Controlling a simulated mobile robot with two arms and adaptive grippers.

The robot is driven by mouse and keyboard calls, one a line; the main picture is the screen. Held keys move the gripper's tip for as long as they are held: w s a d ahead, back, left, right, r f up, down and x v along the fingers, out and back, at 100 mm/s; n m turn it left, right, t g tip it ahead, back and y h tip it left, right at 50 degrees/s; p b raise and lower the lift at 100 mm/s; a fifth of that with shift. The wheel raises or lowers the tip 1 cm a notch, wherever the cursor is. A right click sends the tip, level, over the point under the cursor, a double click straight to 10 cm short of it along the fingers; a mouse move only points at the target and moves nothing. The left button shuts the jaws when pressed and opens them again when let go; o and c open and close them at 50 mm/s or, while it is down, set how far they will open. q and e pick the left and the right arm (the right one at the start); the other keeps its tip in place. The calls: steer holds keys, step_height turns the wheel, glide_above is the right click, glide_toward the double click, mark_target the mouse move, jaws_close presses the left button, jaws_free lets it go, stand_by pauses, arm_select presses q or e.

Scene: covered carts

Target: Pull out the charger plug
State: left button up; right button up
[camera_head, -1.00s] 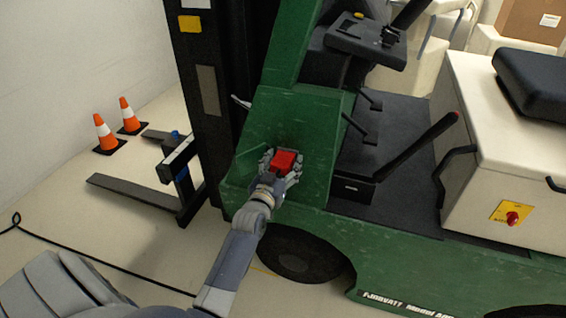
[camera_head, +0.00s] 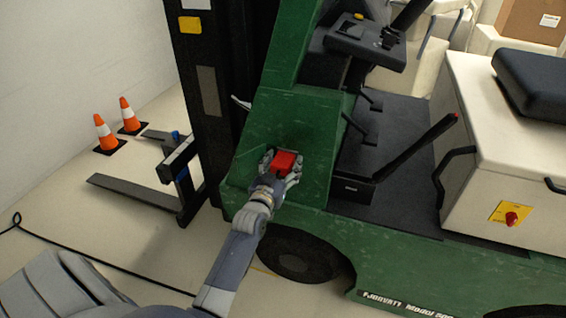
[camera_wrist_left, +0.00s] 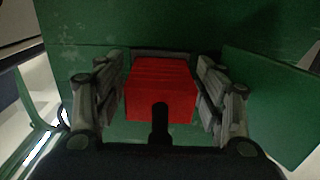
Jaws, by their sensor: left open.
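The red charger plug (camera_head: 286,162) sits against the green front body of the forklift. It also shows in the left wrist view (camera_wrist_left: 160,88), with a dark cable end at its near face. My left gripper (camera_head: 281,163) is open around the plug, one finger on each side. In the left wrist view a narrow gap shows between the plug and the left gripper's fingers (camera_wrist_left: 161,90), clearer on the right. The socket behind the plug is mostly hidden. My right gripper is not in view.
The green forklift (camera_head: 400,258) fills the middle and right, with its dark mast (camera_head: 205,90) and forks (camera_head: 135,197) at left. Two orange cones (camera_head: 104,132) stand by the wall. A black cable (camera_head: 80,252) lies on the open floor.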

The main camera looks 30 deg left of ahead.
arm_select(q)
steer(key=shift+r, duration=0.1)
stand_by(0.3)
steer(key=c, duration=1.4)
steer(key=shift+s+d+p, duration=0.1)
steer(key=shift+s+p, duration=0.25)
steer(key=shift+p, duration=0.25)
steer(key=shift+s+d+p, duration=0.15)
steer(key=shift+s+p, duration=0.2)
steer(key=shift+s, duration=0.35)
steer(key=shift+p+v, duration=1.1)
steer(key=shift+v, duration=0.8)
